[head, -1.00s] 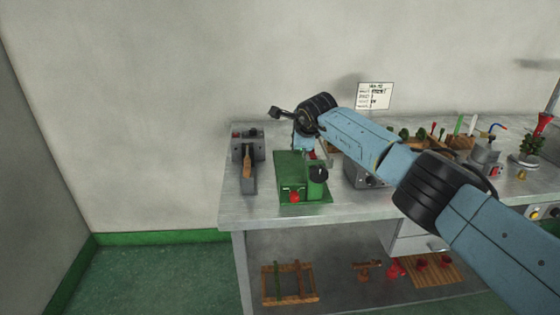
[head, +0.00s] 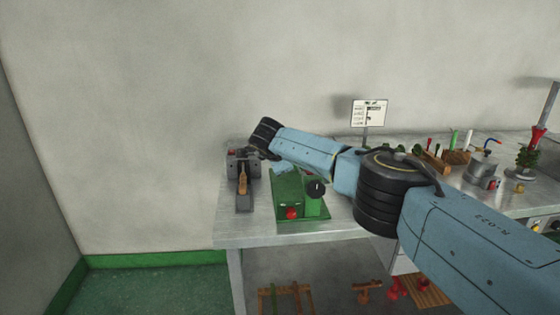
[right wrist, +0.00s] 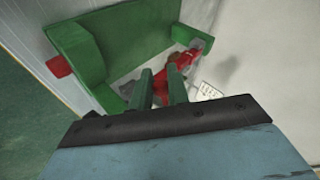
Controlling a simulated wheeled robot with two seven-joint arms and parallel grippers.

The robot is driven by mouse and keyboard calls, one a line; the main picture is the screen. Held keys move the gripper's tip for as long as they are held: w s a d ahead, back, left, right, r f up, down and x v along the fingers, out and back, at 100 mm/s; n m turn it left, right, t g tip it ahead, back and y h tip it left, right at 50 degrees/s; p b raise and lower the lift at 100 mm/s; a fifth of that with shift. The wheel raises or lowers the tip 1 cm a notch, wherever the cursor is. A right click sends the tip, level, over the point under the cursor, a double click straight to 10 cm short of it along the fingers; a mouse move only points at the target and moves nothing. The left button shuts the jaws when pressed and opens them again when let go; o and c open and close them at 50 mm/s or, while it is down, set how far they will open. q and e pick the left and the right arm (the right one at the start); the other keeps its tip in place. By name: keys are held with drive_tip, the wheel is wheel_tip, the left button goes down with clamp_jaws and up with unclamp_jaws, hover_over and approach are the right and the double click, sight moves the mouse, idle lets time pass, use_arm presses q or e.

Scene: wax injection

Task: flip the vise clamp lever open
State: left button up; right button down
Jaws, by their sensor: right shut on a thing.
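The green vise (head: 297,196) stands on the bench near its left end, with a black knob (head: 316,188) and a red knob (head: 291,213) on its near side. My right arm reaches over from the right, and its pale blue hand (head: 283,168) points down behind the vise. In the right wrist view, my right gripper's two green fingers (right wrist: 160,77) are close together, shut on the red lever (right wrist: 188,56) beside the vise body (right wrist: 88,45). The lever's lower part is partly hidden by the fingers. My left gripper is not in view.
A grey device with a wooden handle (head: 242,182) stands close left of the vise, just below my wrist. A sign (head: 369,113) stands at the back. Tools and a grey pot (head: 480,174) are to the right. The bench front edge is clear.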

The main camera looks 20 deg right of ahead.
idle(0.3)
drive_tip(key=c, duration=1.4)
unclamp_jaws()
drive_tip(key=shift+f, duration=0.1)
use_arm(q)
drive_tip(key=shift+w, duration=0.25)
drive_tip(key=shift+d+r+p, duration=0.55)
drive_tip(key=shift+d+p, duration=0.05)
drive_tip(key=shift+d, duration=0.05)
use_arm(e)
drive_tip(key=v, duration=1.3)
drive_tip(key=shift+s+r, duration=0.1)
drive_tip(key=shift+r, duration=0.15)
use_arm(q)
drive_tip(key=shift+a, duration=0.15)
